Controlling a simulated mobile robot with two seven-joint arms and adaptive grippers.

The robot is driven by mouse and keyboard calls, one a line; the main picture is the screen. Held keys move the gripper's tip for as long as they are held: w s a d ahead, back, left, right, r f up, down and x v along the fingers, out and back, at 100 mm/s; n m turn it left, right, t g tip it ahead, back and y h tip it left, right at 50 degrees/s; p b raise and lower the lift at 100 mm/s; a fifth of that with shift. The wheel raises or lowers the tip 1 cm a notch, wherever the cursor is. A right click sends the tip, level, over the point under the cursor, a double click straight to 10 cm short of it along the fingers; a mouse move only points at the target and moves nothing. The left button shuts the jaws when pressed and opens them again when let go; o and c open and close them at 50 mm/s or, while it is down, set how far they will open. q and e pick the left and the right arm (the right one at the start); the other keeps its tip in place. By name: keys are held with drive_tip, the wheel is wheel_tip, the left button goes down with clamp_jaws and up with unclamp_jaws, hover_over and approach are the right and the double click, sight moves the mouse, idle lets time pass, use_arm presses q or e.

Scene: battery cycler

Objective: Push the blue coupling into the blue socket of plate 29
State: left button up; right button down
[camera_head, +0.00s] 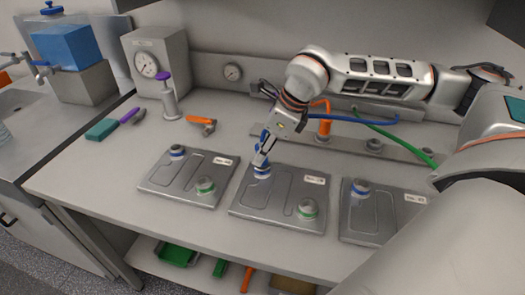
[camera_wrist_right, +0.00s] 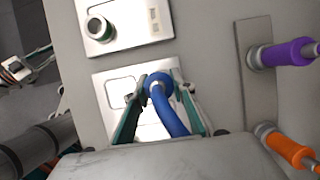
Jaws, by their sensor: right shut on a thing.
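My right gripper (camera_head: 262,160) is over the blue-ringed socket (camera_head: 262,173) at the back left of the middle plate (camera_head: 282,190). It is shut on the blue coupling (camera_head: 264,139), whose lower end is at or just above the socket; I cannot tell whether it is seated. In the right wrist view the coupling (camera_wrist_right: 158,82) sits between the two fingers (camera_wrist_right: 158,98), with its blue hose (camera_wrist_right: 172,115) trailing toward the camera. The coupling hides the socket there. The plate labels are too small to read surely. My left gripper is out of view.
Similar plates lie to the left (camera_head: 188,193) and right (camera_head: 360,225), each with blue and green sockets. An orange coupling (camera_head: 324,125) and a green hose (camera_head: 405,143) are at the rear rail. A purple-topped stand (camera_head: 168,100) and an orange-handled tool (camera_head: 201,120) are behind left.

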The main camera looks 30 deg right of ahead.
drive_tip(key=shift+f, duration=0.35)
drive_tip(key=c, duration=1.2)
unclamp_jaws()
drive_tip(key=shift+r, duration=0.1)
drive_tip(key=shift+r, duration=0.1)
drive_tip(key=v, duration=1.1)
drive_tip(key=shift+r, duration=0.4)
drive_tip(key=shift+s+d, duration=0.1)
